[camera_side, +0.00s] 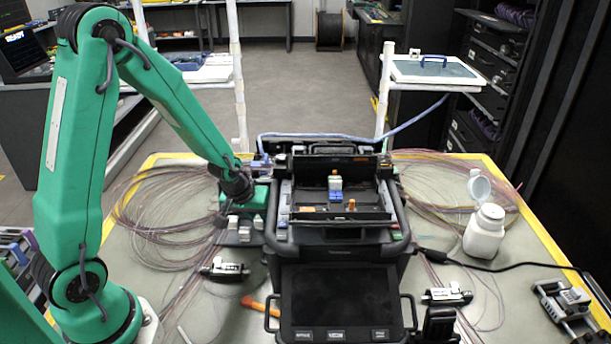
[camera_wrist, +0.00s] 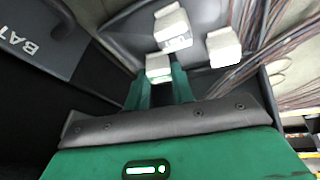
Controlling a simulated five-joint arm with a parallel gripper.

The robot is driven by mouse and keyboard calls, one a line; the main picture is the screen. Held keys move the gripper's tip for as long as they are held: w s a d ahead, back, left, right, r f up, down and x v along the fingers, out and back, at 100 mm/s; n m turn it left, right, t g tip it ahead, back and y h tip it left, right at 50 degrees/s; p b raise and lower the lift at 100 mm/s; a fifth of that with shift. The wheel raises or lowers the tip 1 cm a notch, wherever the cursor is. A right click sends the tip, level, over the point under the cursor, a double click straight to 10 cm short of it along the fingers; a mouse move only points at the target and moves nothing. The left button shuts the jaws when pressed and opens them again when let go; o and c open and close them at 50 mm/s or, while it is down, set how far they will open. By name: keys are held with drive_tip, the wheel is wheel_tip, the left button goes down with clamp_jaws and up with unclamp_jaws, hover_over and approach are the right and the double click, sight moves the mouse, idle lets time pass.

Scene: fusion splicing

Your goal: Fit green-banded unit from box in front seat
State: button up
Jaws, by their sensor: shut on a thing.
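My gripper (camera_wrist: 158,82) is shut on a small white unit (camera_wrist: 158,66) with a pale green lower edge, at the dark box (camera_wrist: 126,32). I cannot tell whether the unit is clear of the box floor. Two other white units, one upper middle (camera_wrist: 172,28) and one at right (camera_wrist: 223,47), sit in the box near it. In the side view my gripper (camera_side: 240,203) is over the box, left of the black splicer (camera_side: 335,240). A blue-and-white unit (camera_side: 335,188) stands inside the splicer, with an orange piece (camera_side: 351,204) nearer the front. The front seat is not clearly visible.
The splicer's raised edges and handles stand right of my gripper. Coiled fibres (camera_side: 165,210) lie at left. A white bottle (camera_side: 484,232) stands at right, and an orange tool (camera_side: 260,308) lies in front.

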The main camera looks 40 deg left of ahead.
drive_tip(key=shift+f, duration=0.1)
drive_tip(key=o, duration=1)
drive_tip(key=shift+c, duration=0.2)
drive_tip(key=shift+v, duration=3.85)
drive_tip(key=shift+w, duration=0.1)
